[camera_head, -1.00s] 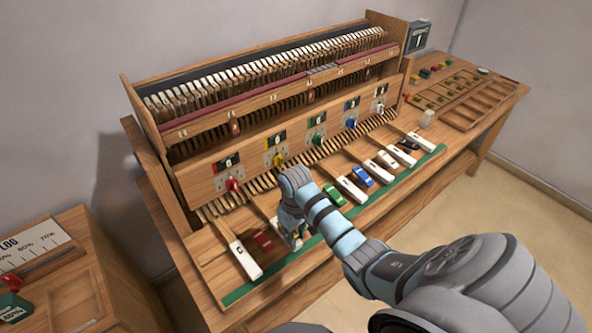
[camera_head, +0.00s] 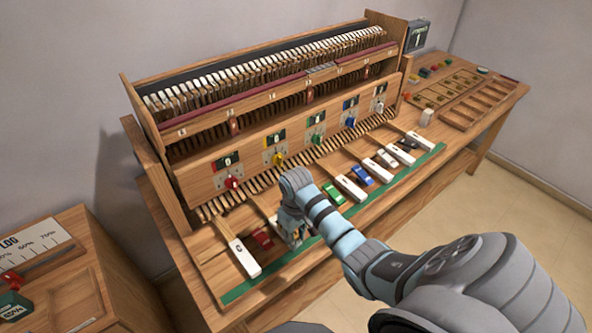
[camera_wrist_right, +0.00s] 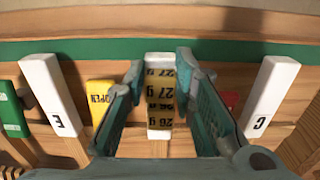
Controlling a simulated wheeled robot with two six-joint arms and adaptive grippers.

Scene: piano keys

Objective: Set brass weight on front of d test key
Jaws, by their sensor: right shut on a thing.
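The brass weight (camera_wrist_right: 160,95), yellow with dark "27 g" and "26 g" markings, is between the fingers of my right gripper (camera_wrist_right: 160,85) in the right wrist view. The gripper is shut on it. Behind the weight is the white front of the d test key (camera_wrist_right: 158,135), between the white E key (camera_wrist_right: 50,95) and C key (camera_wrist_right: 270,95). Whether the weight touches the key is unclear. In the head view my right gripper (camera_head: 296,240) covers most of the d key and the weight. My left gripper is not in view.
A green strip (camera_head: 245,288) runs along the front edge. A white block (camera_head: 426,117) stands at the right.

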